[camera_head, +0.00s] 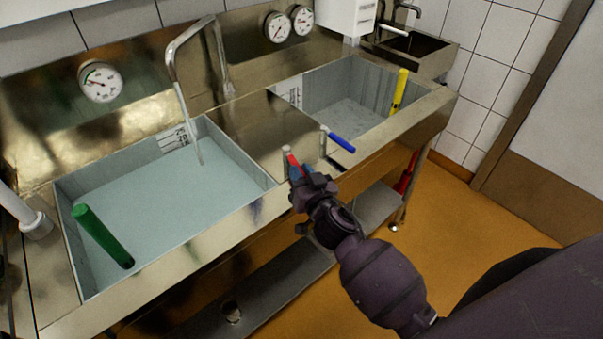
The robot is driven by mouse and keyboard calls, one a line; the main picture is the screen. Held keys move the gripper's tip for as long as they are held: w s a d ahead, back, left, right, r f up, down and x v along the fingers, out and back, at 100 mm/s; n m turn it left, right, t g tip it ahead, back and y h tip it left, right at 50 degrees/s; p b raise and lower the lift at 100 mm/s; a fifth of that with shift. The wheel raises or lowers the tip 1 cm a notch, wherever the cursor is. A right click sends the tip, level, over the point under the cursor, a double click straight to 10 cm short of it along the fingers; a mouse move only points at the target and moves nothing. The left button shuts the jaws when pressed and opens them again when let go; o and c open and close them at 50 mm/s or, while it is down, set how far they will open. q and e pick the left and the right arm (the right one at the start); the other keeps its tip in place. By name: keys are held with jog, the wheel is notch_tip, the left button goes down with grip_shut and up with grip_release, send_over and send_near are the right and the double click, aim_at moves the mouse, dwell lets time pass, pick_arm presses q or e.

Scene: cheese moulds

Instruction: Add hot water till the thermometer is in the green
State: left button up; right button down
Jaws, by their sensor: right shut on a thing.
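My right gripper (301,178) is shut on the red lever (293,162) at the front edge of the steel counter. A blue lever (341,143) sticks out just to its right, apart from the gripper. The curved steel tap (171,62) stands over the left basin (262,180), and a thin stream of water (188,120) runs from it into the basin's pale blue water (160,205). A round dial thermometer (101,81) is on the back panel, with a green arc at its left; its needle is too small to read surely. My left gripper is not in view.
A green handle (103,236) leans in the left basin. The right basin (345,92) holds a yellow handle (399,92). Two more dials (277,27) are on the back panel. A lower shelf (270,295) runs under the counter; orange floor (480,235) lies free at right.

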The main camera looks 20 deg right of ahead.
jog(key=c, duration=1.1)
grip_release()
jog(key=shift+o, duration=0.2)
jog(key=shift+s, duration=0.1)
jog(key=s, duration=1)
jog(key=shift+s+b, duration=0.3)
jog(key=shift+d, duration=0.1)
